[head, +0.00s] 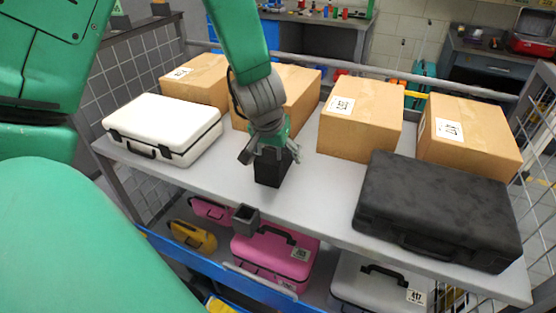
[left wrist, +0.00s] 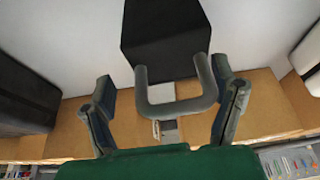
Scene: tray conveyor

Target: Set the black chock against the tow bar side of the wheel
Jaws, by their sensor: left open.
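The black chock (head: 270,172) stands on the grey top shelf, near its middle. In the left wrist view the chock (left wrist: 162,30) is a dark block with a grey U-shaped handle (left wrist: 178,108) toward me. My left gripper (head: 272,150) reaches down over it from above. It is open, with its fingers (left wrist: 163,78) on either side of the handle and a gap to each. The gripper hides the top of the chock in the head view. I cannot make out a wheel or a tow bar.
The top shelf (head: 310,205) holds a white case (head: 165,125) at left, a black case (head: 437,208) at right and several cardboard boxes (head: 362,115) behind. A pink case (head: 275,258) and a grey case (head: 380,288) lie below. A grey square socket (head: 245,218) sits at the shelf's front edge.

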